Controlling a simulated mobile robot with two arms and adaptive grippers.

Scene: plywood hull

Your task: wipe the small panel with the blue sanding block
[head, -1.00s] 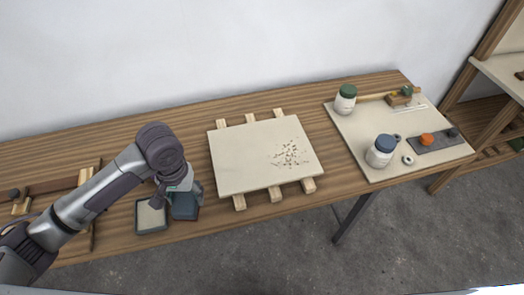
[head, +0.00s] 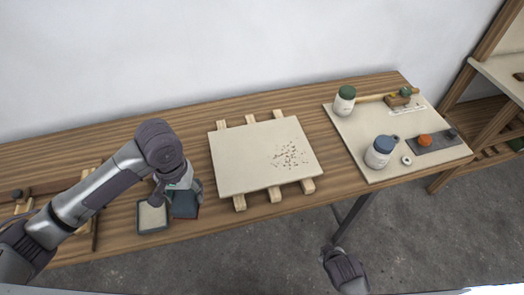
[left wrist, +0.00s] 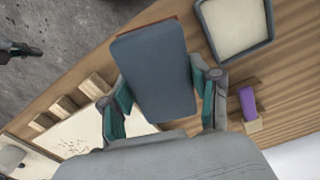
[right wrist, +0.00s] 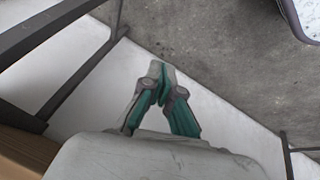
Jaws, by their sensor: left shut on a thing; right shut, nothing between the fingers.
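The blue sanding block (head: 185,207) is in my left gripper (head: 178,187), beside a shallow dark-rimmed tray on the bench. In the left wrist view the block (left wrist: 155,75) sits between the two fingers, its flat blue face toward the camera and a thin reddish edge showing. I cannot tell whether it touches the bench. The small panel (head: 240,165) lies on wooden slats to the right, with dark specks on its right half. My right gripper (right wrist: 163,88) is shut and empty; it shows at the bottom of the head view (head: 330,255), beyond the bench's front edge.
The tray (head: 141,230) with a pale inside stands left of the block. A pale board (head: 365,150) at the right carries jars, a brush and a dark strip. Wooden pieces lie at the far left. Bare bench separates block and panel.

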